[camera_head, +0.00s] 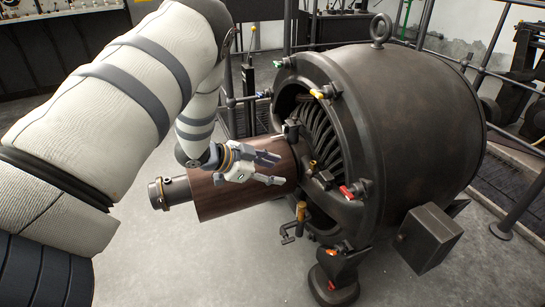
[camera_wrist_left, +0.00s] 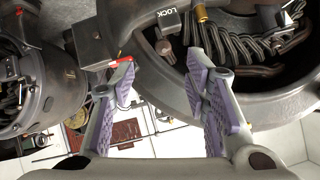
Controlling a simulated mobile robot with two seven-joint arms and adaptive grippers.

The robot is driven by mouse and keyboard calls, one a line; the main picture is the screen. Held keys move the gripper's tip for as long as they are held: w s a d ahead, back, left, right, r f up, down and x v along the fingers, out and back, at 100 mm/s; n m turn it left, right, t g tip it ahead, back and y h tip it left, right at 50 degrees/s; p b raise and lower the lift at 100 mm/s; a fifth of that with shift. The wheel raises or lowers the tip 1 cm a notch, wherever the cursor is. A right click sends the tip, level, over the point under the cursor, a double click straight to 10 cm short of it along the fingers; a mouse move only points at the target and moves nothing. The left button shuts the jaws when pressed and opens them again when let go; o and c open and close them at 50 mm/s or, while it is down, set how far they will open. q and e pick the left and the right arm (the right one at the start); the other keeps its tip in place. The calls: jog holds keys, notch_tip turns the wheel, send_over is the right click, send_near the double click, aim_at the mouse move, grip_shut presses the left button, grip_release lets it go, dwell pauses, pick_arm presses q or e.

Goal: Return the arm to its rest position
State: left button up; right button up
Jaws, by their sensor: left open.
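My left arm comes in from the left in the head view. My left gripper (camera_head: 272,170) is open, its two fingers apart and pointing right, in front of the brown cylinder (camera_head: 222,198) of the large dark dynamo (camera_head: 425,110). The left wrist view shows both fingers (camera_wrist_left: 160,75) spread with nothing held between them. Beyond them are a dark metal block (camera_wrist_left: 93,45), a red-tipped part (camera_wrist_left: 120,62) close to the left finger, and a tag reading LOCK (camera_wrist_left: 167,18). I cannot tell whether that finger touches the red part. My right gripper is not in view.
Coloured handles ring the dynamo's open face: green (camera_head: 278,64), yellow (camera_head: 318,93) and red (camera_head: 347,192). A grey box (camera_head: 428,238) juts from its lower right. Railings (camera_head: 490,45) stand behind. The grey floor (camera_head: 180,265) at the front is clear.

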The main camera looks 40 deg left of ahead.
pick_arm(q)
jog(key=s+d+f+n+g+y+p, duration=0.1)
jog(key=s+d+f+n+g, duration=0.1)
jog(key=s+d+f, duration=0.3)
jog(key=s+d+f+n+g+p, duration=0.1)
jog(key=s+d+f+g+p, duration=0.15)
jog(key=s, duration=0.45)
jog(key=s+d+f+n+g+y+p, duration=0.1)
jog(key=s+d+f+n+g, duration=0.15)
jog(key=s+d, duration=0.3)
jog(key=s+d+n+g, duration=0.1)
jog(key=s+d+g, duration=0.2)
jog(key=s, duration=0.9)
jog(key=s+d+r+g+y+p, duration=0.1)
jog(key=s+d+g, duration=0.2)
jog(key=s, duration=1)
jog(key=shift+d+n+p, duration=0.3)
jog(key=shift+d+n, duration=0.05)
jog(key=shift+d, duration=0.05)
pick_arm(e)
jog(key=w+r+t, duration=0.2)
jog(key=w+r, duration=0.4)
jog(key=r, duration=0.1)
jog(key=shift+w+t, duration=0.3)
pick_arm(q)
jog(key=shift+o, duration=0.4)
jog(key=shift+w, duration=0.1)
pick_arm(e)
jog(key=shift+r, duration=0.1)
